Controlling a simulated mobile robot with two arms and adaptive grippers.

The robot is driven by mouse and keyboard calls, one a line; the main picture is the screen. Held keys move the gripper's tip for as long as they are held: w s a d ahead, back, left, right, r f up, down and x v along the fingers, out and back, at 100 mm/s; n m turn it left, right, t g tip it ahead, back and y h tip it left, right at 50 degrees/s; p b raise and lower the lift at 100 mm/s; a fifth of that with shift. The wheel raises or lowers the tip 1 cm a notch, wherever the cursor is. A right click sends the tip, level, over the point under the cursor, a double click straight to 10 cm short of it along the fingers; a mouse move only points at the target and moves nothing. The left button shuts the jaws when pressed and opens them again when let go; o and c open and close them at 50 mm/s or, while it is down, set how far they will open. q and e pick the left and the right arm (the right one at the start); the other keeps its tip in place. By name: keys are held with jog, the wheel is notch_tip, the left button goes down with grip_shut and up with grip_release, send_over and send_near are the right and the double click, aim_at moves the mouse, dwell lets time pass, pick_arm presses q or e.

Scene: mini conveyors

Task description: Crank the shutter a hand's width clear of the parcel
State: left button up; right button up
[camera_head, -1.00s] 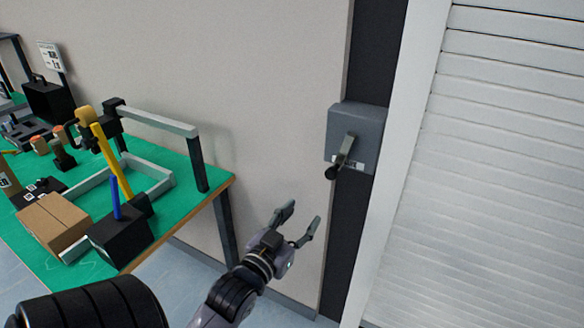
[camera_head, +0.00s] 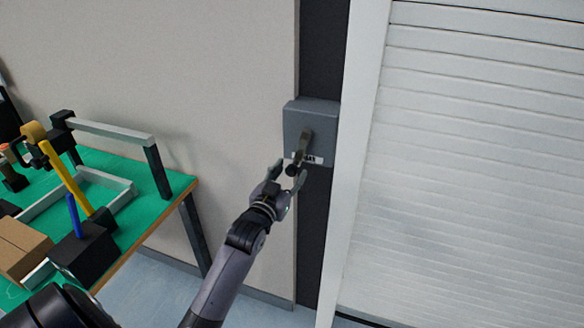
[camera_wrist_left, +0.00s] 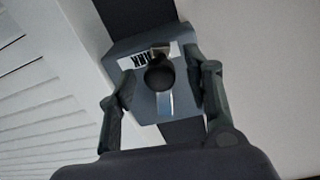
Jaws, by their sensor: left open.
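The crank box (camera_head: 312,117) is a grey housing on a dark strip beside the shutter. Its crank handle (camera_head: 304,143) hangs down from the box and ends in a dark knob (camera_head: 291,170). My left gripper (camera_head: 289,172) is open, its two fingers on either side of the knob. In the left wrist view the round black knob (camera_wrist_left: 159,77) sits between the open fingers, with space on both sides. The white slatted shutter (camera_head: 470,170) fills the right of the head view. No parcel is seen at the shutter. My right gripper is not in view.
A green-topped table (camera_head: 150,215) stands at the left with a brown box (camera_head: 22,245), a black block with a blue rod (camera_head: 82,250), and a yellow lever (camera_head: 62,172). The wall and floor between table and crank are clear.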

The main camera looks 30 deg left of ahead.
pick_arm(q)
jog(key=shift+w+a, duration=0.2)
jog(key=shift+w, duration=0.8)
jog(key=shift+c, duration=0.5)
grip_shut()
